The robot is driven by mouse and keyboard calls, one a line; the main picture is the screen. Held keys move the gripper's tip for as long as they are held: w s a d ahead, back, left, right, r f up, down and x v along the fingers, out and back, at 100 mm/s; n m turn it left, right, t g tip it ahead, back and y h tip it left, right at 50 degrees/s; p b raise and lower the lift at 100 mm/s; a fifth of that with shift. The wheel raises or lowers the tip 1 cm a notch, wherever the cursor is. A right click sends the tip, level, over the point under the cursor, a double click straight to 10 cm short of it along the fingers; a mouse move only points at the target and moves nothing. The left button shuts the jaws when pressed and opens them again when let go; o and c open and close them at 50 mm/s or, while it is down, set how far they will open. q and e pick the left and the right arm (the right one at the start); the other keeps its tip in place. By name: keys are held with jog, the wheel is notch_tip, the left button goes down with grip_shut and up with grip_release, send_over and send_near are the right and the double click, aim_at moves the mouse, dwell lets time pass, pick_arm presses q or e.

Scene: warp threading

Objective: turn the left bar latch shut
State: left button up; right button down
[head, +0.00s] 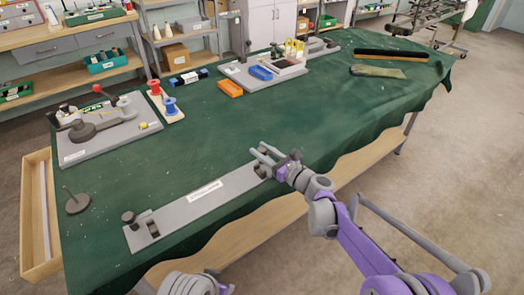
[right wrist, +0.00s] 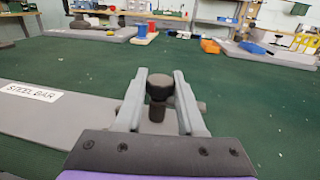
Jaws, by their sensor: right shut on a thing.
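My right gripper (head: 264,153) is at the plate's right end. In the right wrist view the right gripper (right wrist: 160,95) has its two fingers on either side of a dark latch knob (right wrist: 158,87), shut on it. Only a grey piece of my left arm shows at the bottom edge.
A grey board with a red-knobbed lever (head: 110,130) stands at the back left, beside red and blue spools (head: 168,105). A round dark weight (head: 76,203) lies near the left edge. Orange and blue bins (head: 230,88) are farther back. The middle cloth is clear.

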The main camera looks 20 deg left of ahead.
jog(key=shift+s+r+m+t+h+p, duration=0.15)
jog(key=shift+m+t+h+p, duration=0.25)
jog(key=shift+m+t+h, duration=0.65)
jog(key=shift+m+t+h+p, duration=0.4)
jog(key=shift+t+p, duration=0.2)
jog(key=shift+t, duration=0.25)
jog(key=m+t+h+p, duration=0.1)
jog(key=h+p, duration=0.1)
jog(key=p, duration=0.1)
jog(key=shift+m+t, duration=0.3)
jog(key=shift+m, duration=0.05)
jog(key=shift+m+t+h+p, duration=0.3)
jog(key=shift+m+h+p, duration=0.15)
jog(key=shift+p, duration=0.8)
jog(key=c, duration=0.5)
grip_release()
jog(key=v, duration=1)
jog(key=shift+s+d+b, duration=0.2)
jog(key=shift+b, duration=0.1)
